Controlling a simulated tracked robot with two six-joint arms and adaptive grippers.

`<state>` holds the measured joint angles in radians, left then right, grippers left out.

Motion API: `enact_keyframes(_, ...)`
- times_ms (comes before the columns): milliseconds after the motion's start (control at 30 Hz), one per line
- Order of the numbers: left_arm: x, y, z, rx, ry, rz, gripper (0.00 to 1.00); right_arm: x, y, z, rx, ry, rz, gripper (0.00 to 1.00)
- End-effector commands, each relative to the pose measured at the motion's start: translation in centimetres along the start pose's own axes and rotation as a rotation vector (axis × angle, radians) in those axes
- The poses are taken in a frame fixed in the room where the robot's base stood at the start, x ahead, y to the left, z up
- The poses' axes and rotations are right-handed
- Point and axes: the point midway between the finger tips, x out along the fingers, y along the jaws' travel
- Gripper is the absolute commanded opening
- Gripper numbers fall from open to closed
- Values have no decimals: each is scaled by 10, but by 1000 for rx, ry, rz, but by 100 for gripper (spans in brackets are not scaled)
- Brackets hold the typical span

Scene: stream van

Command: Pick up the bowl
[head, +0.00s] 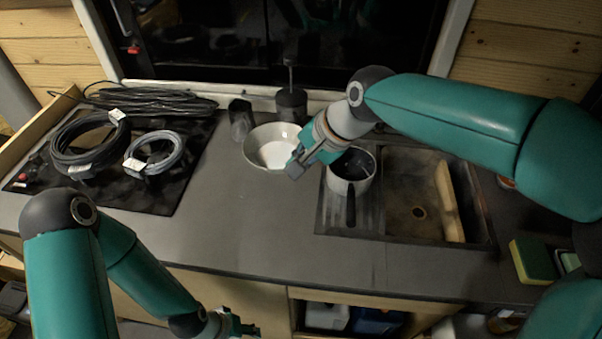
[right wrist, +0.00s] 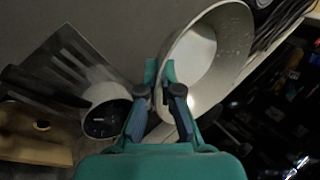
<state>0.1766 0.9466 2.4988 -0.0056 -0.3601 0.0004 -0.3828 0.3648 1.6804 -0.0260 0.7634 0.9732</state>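The white bowl (head: 268,147) is on the grey counter in the head view, left of the sink. In the right wrist view the bowl (right wrist: 205,60) is large, its pale inside facing the camera. My right gripper (head: 294,168) is at the bowl's near right rim. In the right wrist view its fingers (right wrist: 160,72) are close together, one on each side of the bowl's wall, and look shut on it. I cannot see a clear lift off the counter. My left gripper (head: 240,328) is low at the bottom edge, partly cut off, its fingers unclear.
A pot (head: 352,172) with a dark handle stands right of the bowl by the sink (head: 410,205). A dark cup (head: 291,103) and a dark container (head: 241,118) stand behind the bowl. Coiled cables (head: 90,150) lie on the hob at left. The front counter is clear.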

Motion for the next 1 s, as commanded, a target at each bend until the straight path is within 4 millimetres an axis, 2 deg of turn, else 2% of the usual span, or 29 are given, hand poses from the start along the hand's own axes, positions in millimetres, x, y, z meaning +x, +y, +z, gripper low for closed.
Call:
enact_keyframes(200, 0, 0, 0, 0, 0, 0, 45, -23, -15, 0, -1, 2, -4, 0)
enact_keyframes(500, -1, 0, 0, 0, 0, 0, 45, -45, -28, 0, 0, 1, -3, 0)
enact_keyframes(1000, -2, 1, 0, 0, 0, 0, 45, -58, -36, 0, 0, 1, -2, 0)
